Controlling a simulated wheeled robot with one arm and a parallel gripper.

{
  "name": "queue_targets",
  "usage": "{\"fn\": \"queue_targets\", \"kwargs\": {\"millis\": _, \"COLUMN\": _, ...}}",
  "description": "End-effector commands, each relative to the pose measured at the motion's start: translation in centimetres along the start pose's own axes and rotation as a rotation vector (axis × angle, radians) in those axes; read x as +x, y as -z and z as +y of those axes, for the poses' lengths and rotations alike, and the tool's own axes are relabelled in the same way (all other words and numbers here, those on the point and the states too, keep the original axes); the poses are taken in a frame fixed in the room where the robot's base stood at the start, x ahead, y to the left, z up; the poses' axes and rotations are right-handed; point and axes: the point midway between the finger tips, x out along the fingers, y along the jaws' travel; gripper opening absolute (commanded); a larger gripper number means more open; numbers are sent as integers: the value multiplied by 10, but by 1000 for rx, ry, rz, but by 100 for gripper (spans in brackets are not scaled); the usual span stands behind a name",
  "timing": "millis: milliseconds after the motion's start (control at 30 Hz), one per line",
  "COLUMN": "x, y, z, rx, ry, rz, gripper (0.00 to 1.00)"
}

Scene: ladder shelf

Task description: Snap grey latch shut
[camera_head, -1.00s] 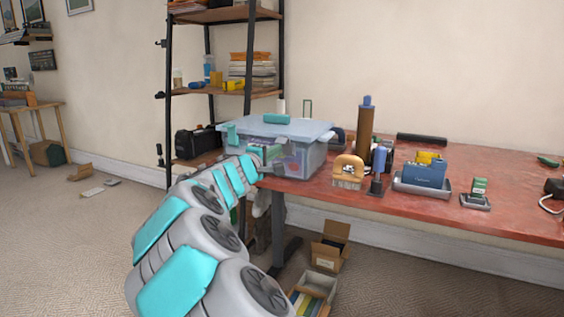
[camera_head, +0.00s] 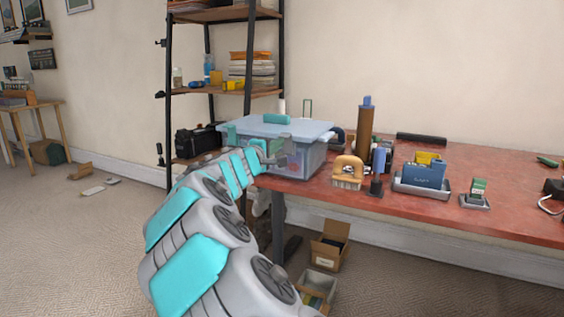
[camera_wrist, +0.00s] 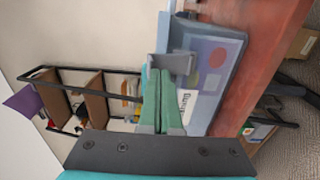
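A clear storage box (camera_head: 308,158) with a pale blue lid (camera_head: 300,128) and teal handle stands at the left end of the red table. A grey latch (camera_head: 283,150) is on its front side, near the lid edge. In the wrist view the grey latch (camera_wrist: 171,65) stands out from the box (camera_wrist: 218,75), which appears turned sideways. My gripper (camera_wrist: 160,72) has its green fingers together, with nothing visible between them. Its tips are at the latch; I cannot tell whether they touch. In the head view my gripper is small and partly hidden by my arm.
A wooden-handled brush (camera_head: 348,172), a blue-topped brown cylinder (camera_head: 366,128) and a grey tray (camera_head: 422,188) are right of the box. A ladder shelf (camera_head: 225,92) stands behind it.

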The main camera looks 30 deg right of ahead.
Motion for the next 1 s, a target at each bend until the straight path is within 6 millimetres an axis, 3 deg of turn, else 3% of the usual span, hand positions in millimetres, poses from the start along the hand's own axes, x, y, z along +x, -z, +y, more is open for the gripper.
{"fn": "queue_targets", "kwargs": {"millis": 667, "x": 9, "y": 0, "z": 8, "rx": 1, "ry": -1, "rz": 1, "gripper": 0}}
{"fn": "queue_targets", "kwargs": {"millis": 1000, "x": -13, "y": 1, "z": 5, "rx": -2, "ry": -1, "rz": 2, "gripper": 0}}
